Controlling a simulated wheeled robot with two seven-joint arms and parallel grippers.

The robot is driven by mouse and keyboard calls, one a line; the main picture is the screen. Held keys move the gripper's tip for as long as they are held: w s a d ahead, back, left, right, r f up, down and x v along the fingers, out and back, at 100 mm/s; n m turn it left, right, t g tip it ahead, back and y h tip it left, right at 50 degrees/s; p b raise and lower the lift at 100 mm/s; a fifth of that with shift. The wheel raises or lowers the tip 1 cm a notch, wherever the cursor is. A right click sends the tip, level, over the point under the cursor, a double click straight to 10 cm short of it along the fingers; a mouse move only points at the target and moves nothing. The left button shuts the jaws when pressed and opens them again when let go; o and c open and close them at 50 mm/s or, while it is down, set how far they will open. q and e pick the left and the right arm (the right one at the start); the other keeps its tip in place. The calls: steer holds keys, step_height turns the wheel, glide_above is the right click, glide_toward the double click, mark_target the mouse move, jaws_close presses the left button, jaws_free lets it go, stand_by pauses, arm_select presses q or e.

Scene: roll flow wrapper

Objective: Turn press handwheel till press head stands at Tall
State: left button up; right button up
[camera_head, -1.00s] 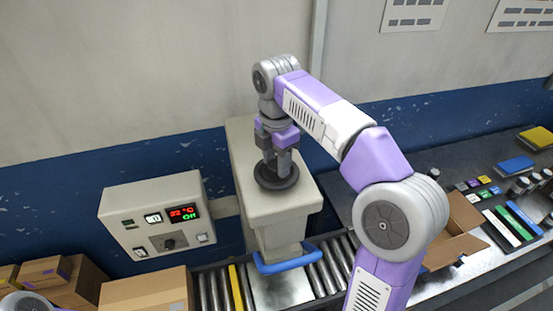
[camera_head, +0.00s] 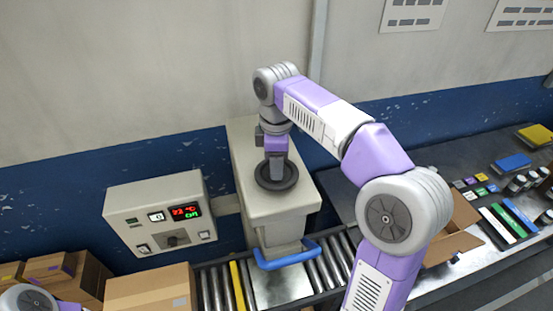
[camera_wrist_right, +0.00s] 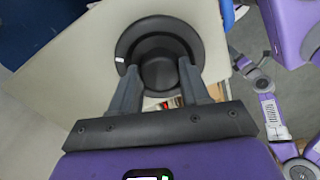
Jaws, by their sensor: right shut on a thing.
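The press (camera_head: 245,160) is a tall beige housing. Its dark round handwheel (camera_head: 261,182) lies flat on top. My right gripper (camera_head: 277,176) comes down on the wheel from above and is shut on its raised middle. In the right wrist view the fingers (camera_wrist_right: 160,70) sit on either side of the hub of the handwheel (camera_wrist_right: 128,42), and a small white mark shows on the rim. The press head (camera_head: 280,248) with its blue bar (camera_head: 287,257) is above the roller conveyor. No height scale or Tall mark is readable. My left gripper is out of view.
A control box (camera_head: 160,213) with a red and green display is left of the press. Cardboard boxes (camera_head: 150,285) stand at lower left. An open carton (camera_head: 455,240) and a bench (camera_head: 430,160) with coloured items are at right, beyond my arm.

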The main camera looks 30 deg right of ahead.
steer(key=m, duration=1.4)
steer(key=shift+m, duration=0.3)
steer(key=m, duration=0.3)
steer(key=shift+r+m, duration=0.1)
steer(key=shift+m, duration=0.2)
steer(key=m, duration=0.3)
steer(key=shift+m, duration=0.4)
steer(key=m, duration=0.6)
steer(key=o, duration=1.1)
steer(key=shift+c, duration=0.2)
